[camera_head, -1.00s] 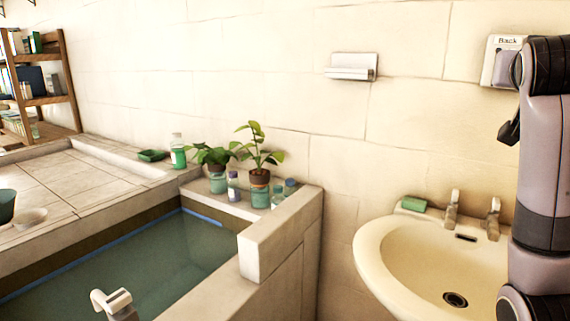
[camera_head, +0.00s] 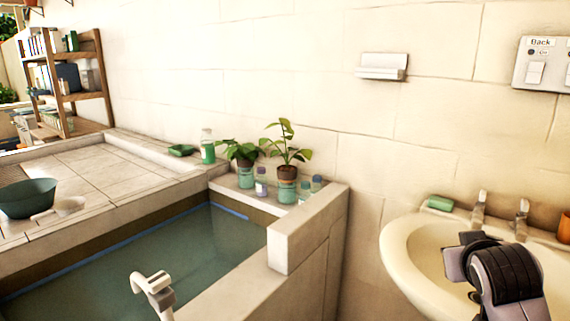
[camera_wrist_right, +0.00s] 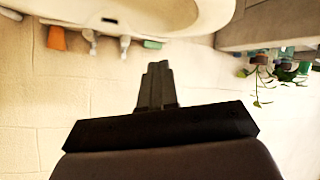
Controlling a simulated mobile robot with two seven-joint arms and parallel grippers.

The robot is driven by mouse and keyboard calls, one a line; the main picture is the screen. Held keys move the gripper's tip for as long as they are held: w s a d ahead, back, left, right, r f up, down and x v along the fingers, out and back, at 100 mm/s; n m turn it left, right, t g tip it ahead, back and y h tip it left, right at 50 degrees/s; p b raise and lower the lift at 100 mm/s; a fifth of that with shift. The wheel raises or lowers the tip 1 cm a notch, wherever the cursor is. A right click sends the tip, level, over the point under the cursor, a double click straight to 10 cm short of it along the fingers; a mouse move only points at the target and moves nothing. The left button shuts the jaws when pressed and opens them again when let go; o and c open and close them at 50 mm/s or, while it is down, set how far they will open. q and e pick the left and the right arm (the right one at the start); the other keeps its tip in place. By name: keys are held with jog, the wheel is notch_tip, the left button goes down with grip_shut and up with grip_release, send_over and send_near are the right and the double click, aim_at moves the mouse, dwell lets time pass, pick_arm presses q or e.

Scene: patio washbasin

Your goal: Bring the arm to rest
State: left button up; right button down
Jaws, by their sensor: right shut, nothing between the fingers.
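My right arm (camera_head: 505,275) shows at the lower right of the head view, in front of the washbasin (camera_head: 400,250). Its fingertips are hard to make out there. In the right wrist view my right gripper (camera_wrist_right: 157,75) is shut, with nothing between its fingers. It is apart from the wall and the basin. The wrist picture is upside down, with the basin (camera_wrist_right: 150,14) along its top. My left gripper is in neither view.
Green soap (camera_head: 440,202), taps (camera_head: 479,208) and an orange cup (camera_head: 564,228) stand along the basin's back. A switch panel (camera_head: 543,65) is on the wall. Left of the basin is a water-filled tub (camera_head: 190,255) with potted plants (camera_head: 287,165) on its ledge.

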jog(key=s+a+f+n+g+y, duration=0.1)
jog(key=s+a+f+g+y, duration=0.15)
jog(key=s+f, duration=0.5)
jog(key=s+a+f+n+g+y, duration=0.1)
jog(key=s+a+f+n, duration=0.1)
jog(key=s+a+f, duration=0.5)
jog(key=s+a+f+g+y, duration=0.1)
jog(key=s+f+g, duration=0.1)
jog(key=s+f, duration=0.35)
jog(key=s+a+f+g+y, duration=0.1)
jog(key=s+f+g, duration=0.15)
jog(key=s, duration=0.55)
jog(key=w+a+f+n+t+y+p, duration=0.1)
jog(key=w+a+f+t+y+p, duration=0.1)
jog(key=w+f+t, duration=0.4)
jog(key=shift+a+f+t, duration=0.5)
jog(key=shift+f+t, duration=0.3)
jog(key=shift+f, duration=0.1)
jog(key=shift+d, duration=0.1)
